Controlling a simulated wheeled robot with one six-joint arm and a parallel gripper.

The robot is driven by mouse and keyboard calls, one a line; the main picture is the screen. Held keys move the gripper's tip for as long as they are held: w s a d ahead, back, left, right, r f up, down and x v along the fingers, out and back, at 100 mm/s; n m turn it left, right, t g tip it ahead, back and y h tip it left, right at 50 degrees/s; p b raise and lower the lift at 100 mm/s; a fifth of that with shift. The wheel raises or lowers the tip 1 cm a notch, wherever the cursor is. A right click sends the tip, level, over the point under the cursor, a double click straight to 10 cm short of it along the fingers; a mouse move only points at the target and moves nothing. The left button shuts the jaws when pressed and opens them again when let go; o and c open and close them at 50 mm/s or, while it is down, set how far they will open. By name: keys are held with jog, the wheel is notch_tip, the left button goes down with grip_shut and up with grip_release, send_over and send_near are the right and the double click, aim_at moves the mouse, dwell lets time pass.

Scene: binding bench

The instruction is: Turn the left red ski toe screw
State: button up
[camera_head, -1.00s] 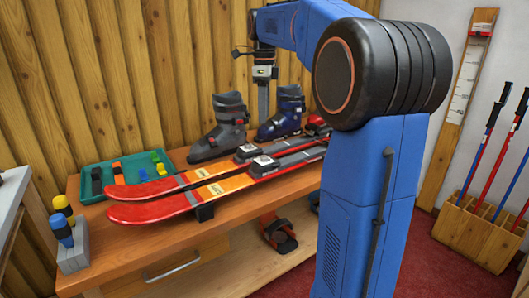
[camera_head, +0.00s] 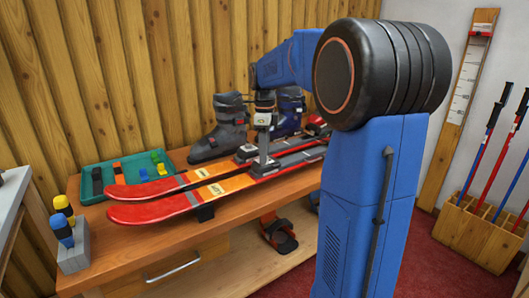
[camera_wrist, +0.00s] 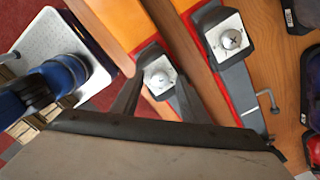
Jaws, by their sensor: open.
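Two red and orange skis lie side by side on the bench in the head view, a near ski (camera_head: 150,210) and a far ski (camera_head: 158,189). In the wrist view, each has a grey toe plate with a silver cross-head screw: one at left (camera_wrist: 160,76), one at right (camera_wrist: 231,39). My gripper (camera_head: 263,158) points down over the near ski's toe piece. In the wrist view its open jaws (camera_wrist: 161,86) stand on either side of the left screw, with nothing gripped. I cannot tell whether the fingertips touch the plate.
Grey (camera_head: 222,130) and blue (camera_head: 288,110) boots stand behind the skis. A bent metal rod (camera_wrist: 268,101) shows near the right screw.

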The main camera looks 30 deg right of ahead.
grip_shut()
